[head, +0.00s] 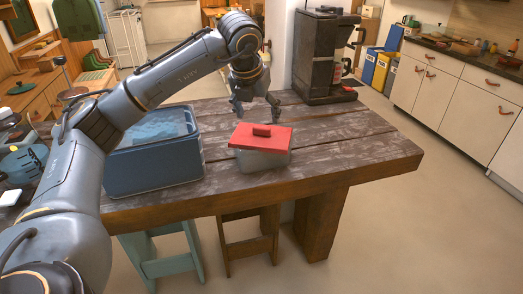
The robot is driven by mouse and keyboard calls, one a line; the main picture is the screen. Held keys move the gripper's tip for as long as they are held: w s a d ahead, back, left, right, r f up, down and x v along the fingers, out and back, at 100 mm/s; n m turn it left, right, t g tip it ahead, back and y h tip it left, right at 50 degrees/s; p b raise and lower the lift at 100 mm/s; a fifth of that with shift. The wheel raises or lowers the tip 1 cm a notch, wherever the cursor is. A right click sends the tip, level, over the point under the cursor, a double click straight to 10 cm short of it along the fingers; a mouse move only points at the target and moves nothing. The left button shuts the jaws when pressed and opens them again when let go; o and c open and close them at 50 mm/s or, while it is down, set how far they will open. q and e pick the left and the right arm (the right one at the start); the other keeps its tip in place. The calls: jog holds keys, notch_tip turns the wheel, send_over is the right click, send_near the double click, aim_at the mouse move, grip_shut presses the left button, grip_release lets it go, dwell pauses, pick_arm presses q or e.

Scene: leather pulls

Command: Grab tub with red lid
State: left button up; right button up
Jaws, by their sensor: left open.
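The tub with the red lid (262,159) sits upright on the wooden table, right of the blue bin. Its body is clear or greyish, and its flat red lid (263,137) has a raised handle block on top. My left gripper (256,116) is open and empty, above and just behind the tub, with its fingers pointing down and spread apart. It looks apart from the lid, though the exact gap is hard to judge. My right gripper is not in view.
A blue bin (153,174) stands left of the tub, under my left arm. A dark coffee machine (322,55) stands at the table's back right. The wooden table (362,154) is bare right of the tub. Stools (249,247) stand beneath its front edge.

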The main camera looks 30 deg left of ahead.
aim_at(261, 128)
pick_arm(q)
jog(key=shift+w+f, duration=0.15)
jog(key=shift+f, duration=0.15)
jog(key=p+x, duration=0.1)
jog(key=x, duration=0.1)
jog(key=p+x, duration=0.1)
jog(key=x, duration=0.2)
jog(key=shift+w+a+r, duration=0.1)
jog(key=shift+w+r, duration=0.05)
jog(key=shift+w, duration=0.1)
jog(key=shift+w+f, duration=0.1)
jog(key=shift+f, duration=0.15)
jog(key=c, duration=0.5)
jog(key=shift+r, duration=0.1)
grip_shut()
